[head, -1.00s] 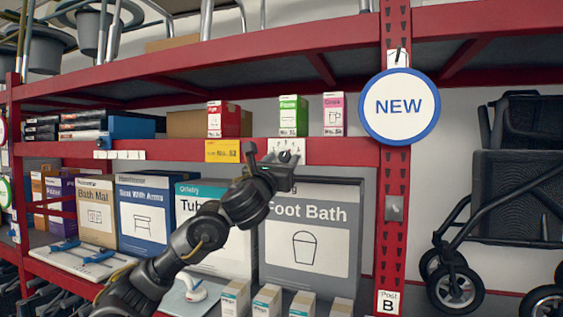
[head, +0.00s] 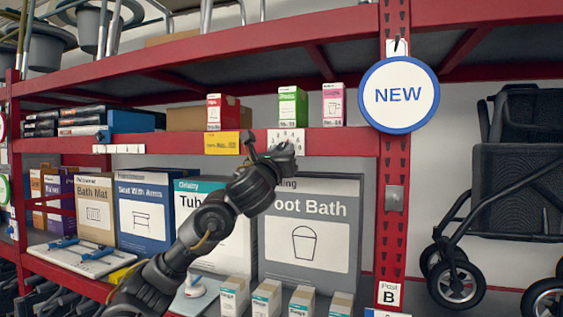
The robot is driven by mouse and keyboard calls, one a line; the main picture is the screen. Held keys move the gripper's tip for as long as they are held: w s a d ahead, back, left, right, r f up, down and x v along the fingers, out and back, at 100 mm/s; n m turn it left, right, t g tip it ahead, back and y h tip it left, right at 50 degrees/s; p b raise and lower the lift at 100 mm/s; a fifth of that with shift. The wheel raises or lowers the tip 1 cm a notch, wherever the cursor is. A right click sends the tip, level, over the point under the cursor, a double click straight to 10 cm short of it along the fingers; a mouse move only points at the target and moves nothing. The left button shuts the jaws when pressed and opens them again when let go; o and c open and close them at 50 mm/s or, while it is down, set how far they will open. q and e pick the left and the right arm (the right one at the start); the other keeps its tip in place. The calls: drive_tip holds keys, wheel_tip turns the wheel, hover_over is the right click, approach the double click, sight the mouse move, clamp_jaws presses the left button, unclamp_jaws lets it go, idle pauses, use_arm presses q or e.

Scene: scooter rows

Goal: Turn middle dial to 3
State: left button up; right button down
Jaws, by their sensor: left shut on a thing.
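A white dial plate (head: 286,134) with small dark marks is fixed to the front of the red shelf beam, below the green and pink boxes. My left gripper (head: 270,150) is at the lower part of this plate, its wrist coming up from below left. It is shut on the dial there. The gripper hides the dial's knob and the lower part of the plate, so I cannot read where the dial points. The marks are too small to read surely. My right gripper is not in view.
A yellow label (head: 221,143) sits left of the plate. A red box (head: 222,113), a green box (head: 292,107) and a pink box (head: 333,105) stand above. A large Foot Bath box (head: 310,240) stands below. A round NEW sign (head: 399,95) hangs on the post to the right.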

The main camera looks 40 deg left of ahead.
use_arm(q)
drive_tip(key=shift+d+n+g+y+b, duration=0.1)
drive_tip(key=shift+n+g+y+b, duration=0.45)
drive_tip(key=shift+n+b, duration=0.9)
drive_tip(key=shift+d+n+g+y+b, duration=0.1)
drive_tip(key=shift+n+g+y+b, duration=0.25)
drive_tip(key=shift+n+y+b, duration=0.75)
drive_tip(key=shift+n+h, duration=0.35)
drive_tip(key=shift+n, duration=0.1)
drive_tip(key=o, duration=1)
drive_tip(key=shift+c, duration=0.2)
